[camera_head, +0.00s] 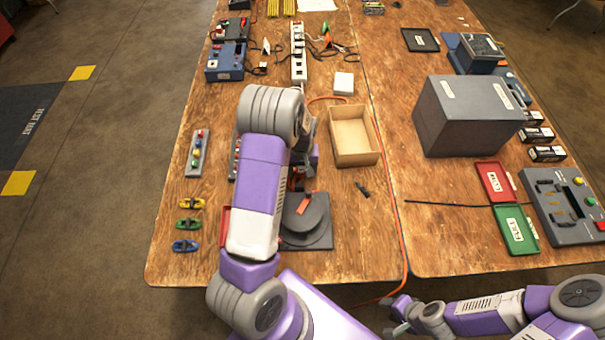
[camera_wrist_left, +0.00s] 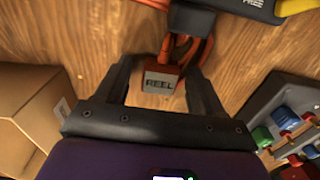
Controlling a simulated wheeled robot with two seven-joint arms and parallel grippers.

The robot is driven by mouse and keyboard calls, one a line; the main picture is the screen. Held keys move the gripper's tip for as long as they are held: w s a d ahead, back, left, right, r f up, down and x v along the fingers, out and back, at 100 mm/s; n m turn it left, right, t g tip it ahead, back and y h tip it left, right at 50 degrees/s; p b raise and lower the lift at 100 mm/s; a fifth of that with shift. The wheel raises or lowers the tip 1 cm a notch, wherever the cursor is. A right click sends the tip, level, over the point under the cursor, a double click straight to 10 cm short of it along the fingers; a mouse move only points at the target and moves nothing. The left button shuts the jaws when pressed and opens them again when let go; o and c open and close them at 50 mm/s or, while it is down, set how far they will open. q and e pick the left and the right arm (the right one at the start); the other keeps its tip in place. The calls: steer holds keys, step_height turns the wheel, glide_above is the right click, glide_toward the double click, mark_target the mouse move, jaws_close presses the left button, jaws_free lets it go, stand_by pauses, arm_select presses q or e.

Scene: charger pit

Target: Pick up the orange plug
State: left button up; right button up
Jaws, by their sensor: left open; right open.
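An orange plug (camera_wrist_left: 163,72) with a grey face marked REEL shows in the left wrist view, with orange cable loops behind it. My left gripper (camera_wrist_left: 160,66) is open, its two dark fingers on either side of the plug with gaps showing. Whether the fingers are level with the plug in height I cannot tell. In the head view my left arm hides most of this gripper and the plug area. My right gripper (camera_head: 397,316) is open and empty off the front edge of the table, far from the plug.
An open wooden box (camera_head: 354,136) stands right of my left gripper. A dark round reel base (camera_head: 305,222) lies on the near side. A button strip (camera_head: 198,153) and coloured clips (camera_head: 188,224) lie to the left. A large grey box (camera_head: 465,115) stands farther right.

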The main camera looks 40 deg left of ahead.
arm_select(q)
steer(key=shift+r, duration=0.1)
steer(key=c, duration=1.1)
steer(key=shift+r, duration=0.35)
steer(key=r+p, duration=0.1)
steer(key=r, duration=0.4)
steer(key=r+p, duration=0.1)
steer(key=r, duration=0.2)
steer(key=shift+d+r+p, duration=0.3)
steer(key=s+d+m, duration=0.3)
steer(key=d+m, duration=0.5)
steer(key=d, duration=1)
steer(key=n, duration=0.8)
glide_toward(302, 169)
